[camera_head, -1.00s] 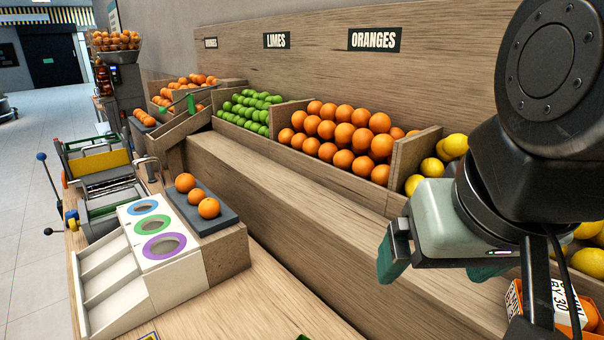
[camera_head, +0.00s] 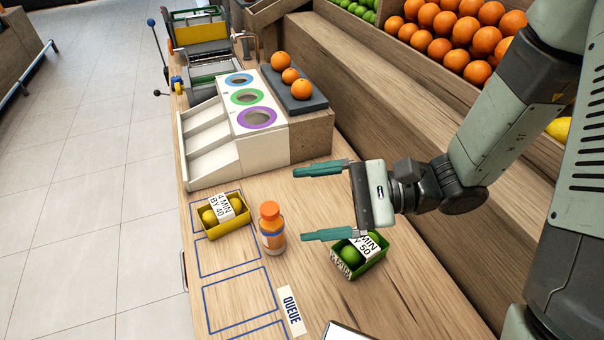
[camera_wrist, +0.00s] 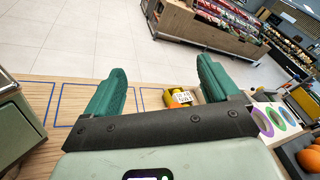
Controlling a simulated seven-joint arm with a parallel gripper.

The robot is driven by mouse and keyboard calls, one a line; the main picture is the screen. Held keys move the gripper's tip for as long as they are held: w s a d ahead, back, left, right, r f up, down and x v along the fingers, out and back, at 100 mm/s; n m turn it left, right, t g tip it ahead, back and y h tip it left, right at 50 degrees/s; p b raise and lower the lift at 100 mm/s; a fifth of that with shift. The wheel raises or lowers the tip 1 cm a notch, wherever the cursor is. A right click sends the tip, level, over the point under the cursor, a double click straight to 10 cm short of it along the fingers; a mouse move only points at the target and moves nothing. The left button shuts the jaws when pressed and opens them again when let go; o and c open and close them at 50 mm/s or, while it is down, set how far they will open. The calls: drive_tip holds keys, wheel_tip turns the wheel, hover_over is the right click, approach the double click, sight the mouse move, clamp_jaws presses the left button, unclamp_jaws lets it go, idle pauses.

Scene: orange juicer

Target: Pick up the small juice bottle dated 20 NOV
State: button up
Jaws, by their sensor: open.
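A small juice bottle (camera_head: 271,228) with an orange cap and orange juice stands upright on the wooden counter (camera_head: 330,200), beside the blue outlined squares. No date can be read on it. My gripper (camera_head: 322,202) is open and empty, its two green fingers pointing left above the counter. The bottle is to the left of and below the fingers in the head view, apart from them.
A yellow crate of lemons (camera_head: 226,218), labelled 4 MIN BY 40, sits in a blue square. A green crate of limes (camera_head: 358,256) lies just below my lower finger. A white sorter with coloured rings (camera_head: 211,140) and a dark tray with oranges (camera_head: 318,102) stand behind. A QUEUE sign (camera_head: 291,311) is in front.

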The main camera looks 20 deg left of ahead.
drive_tip(key=w+a+f+m+t+y, duration=0.2)
drive_tip(key=f+m+t, duration=0.2)
drive_tip(key=f+m, duration=0.1)
drive_tip(key=w+a+f+m+t+y, duration=0.1)
drive_tip(key=a+f+m+t+y, duration=0.15)
drive_tip(key=f+m, duration=0.2)
drive_tip(key=m+t+h, duration=0.3)
drive_tip(key=m+t, duration=0.4)
approach(267, 221)
drive_tip(key=shift+y, duration=0.25)
drive_tip(key=w+f, duration=0.1)
drive_tip(key=f, duration=0.1)
drive_tip(key=w+a+f, duration=0.1)
drive_tip(key=f, duration=0.1)
drive_tip(key=shift+w+f, duration=0.1)
drive_tip(key=shift+w, duration=0.2)
drive_tip(key=shift+w+a+f, duration=0.1)
drive_tip(key=shift+a+f, duration=0.05)
drive_tip(key=shift+a, duration=0.1)
drive_tip(key=x, duration=1)
drive_tip(key=shift+a, duration=0.1)
drive_tip(key=shift+c, duration=0.3)
drive_tip(key=c, duration=1.2)
